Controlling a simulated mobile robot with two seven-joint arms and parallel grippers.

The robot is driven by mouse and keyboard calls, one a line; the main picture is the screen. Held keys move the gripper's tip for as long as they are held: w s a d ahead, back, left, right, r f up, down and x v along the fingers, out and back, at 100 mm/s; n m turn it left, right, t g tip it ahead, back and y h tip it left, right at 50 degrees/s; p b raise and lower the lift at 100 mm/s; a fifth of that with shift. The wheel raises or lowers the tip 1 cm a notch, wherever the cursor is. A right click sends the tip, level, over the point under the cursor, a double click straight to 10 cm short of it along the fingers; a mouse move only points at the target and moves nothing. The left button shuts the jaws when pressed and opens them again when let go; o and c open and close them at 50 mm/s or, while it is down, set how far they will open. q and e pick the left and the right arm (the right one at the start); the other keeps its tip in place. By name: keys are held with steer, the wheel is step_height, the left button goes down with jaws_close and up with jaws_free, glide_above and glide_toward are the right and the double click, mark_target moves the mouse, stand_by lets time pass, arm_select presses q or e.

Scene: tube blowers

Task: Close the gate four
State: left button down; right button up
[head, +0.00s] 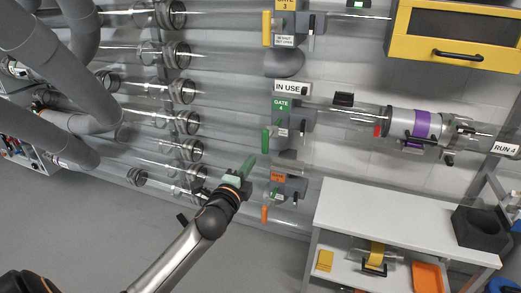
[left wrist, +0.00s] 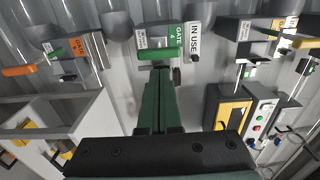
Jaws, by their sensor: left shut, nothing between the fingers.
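Gate four is a grey box (head: 299,126) on a clear tube in the head view, with a green "GATE 4" label (head: 283,105) and an "IN USE" sign above it. A green handle (head: 266,140) stands at its left side, roughly upright. My left gripper (head: 249,163) is shut and empty, just below and left of that handle, apparently apart from it. In the left wrist view the green fingers (left wrist: 160,80) are together and point at the gate four label (left wrist: 173,38). My right gripper is out of view.
Gate three, with a yellow handle (head: 266,29), is above. Another gate with an orange handle (head: 265,213) is below, near my gripper. A white table (head: 385,215) stands at the right. Clear tubes run along the wall; the floor at lower left is free.

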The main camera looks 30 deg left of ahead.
mark_target(264, 143)
arm_select(q)
steer(key=x, duration=0.8)
steer(key=shift+w+b, duration=0.1)
steer(key=shift+b, duration=0.3)
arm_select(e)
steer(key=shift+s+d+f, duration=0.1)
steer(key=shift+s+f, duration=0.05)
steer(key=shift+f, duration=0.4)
